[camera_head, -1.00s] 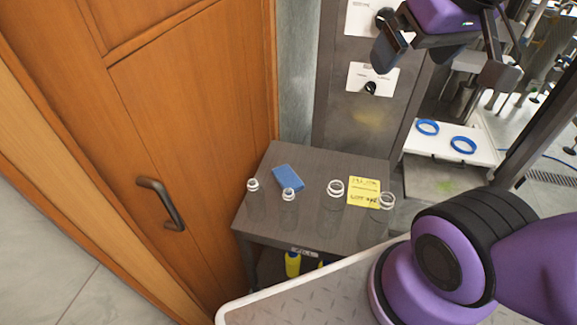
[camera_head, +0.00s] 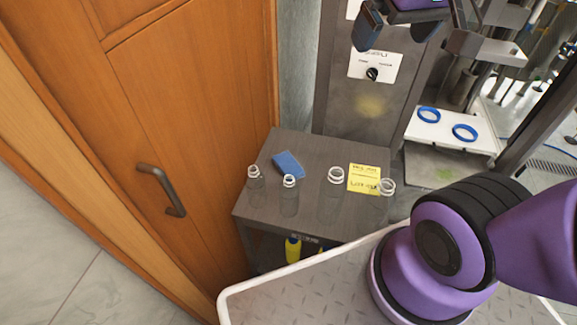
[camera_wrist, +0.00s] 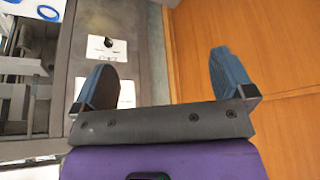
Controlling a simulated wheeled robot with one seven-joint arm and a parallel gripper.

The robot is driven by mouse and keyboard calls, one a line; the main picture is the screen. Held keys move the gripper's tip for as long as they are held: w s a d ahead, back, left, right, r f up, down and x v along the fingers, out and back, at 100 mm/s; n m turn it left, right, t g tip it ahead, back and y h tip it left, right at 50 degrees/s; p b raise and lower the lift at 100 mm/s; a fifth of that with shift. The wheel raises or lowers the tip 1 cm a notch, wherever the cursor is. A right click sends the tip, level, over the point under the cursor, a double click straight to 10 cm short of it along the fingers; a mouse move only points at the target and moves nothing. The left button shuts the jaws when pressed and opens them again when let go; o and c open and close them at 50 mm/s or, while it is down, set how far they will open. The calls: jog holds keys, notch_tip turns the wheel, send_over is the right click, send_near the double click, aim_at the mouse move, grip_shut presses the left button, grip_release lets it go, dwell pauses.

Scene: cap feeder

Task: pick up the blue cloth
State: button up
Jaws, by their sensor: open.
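The blue cloth (camera_head: 288,165) lies flat and folded on the small grey table (camera_head: 315,150), near its back left. My gripper (camera_wrist: 162,75) is open and empty in the wrist view, its two dark blue fingers wide apart. In the head view my gripper is at the top edge and only partly in frame, well above the table and to the right of the cloth. The cloth does not show in the wrist view.
Clear bottles (camera_head: 289,197) with white rings stand along the table, in front of and right of the cloth. A yellow note (camera_head: 363,179) lies among them. A wooden door (camera_head: 190,110) stands left. Blue rings (camera_head: 464,132) lie on a white plate at right.

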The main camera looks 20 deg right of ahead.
jog(key=w+a+f+g, duration=0.1)
jog(key=w+f, duration=0.5)
jog(key=w, duration=0.5)
jog(key=n+g, duration=0.2)
jog(key=g, duration=0.2)
send_over(290, 166)
notch_tip(290, 166, down, 34)
notch_tip(290, 166, down, 6)
jog(key=shift+a, duration=0.15)
jog(key=shift+w+f, duration=0.1)
jog(key=shift+f, duration=2.9)
jog(key=c, duration=1)
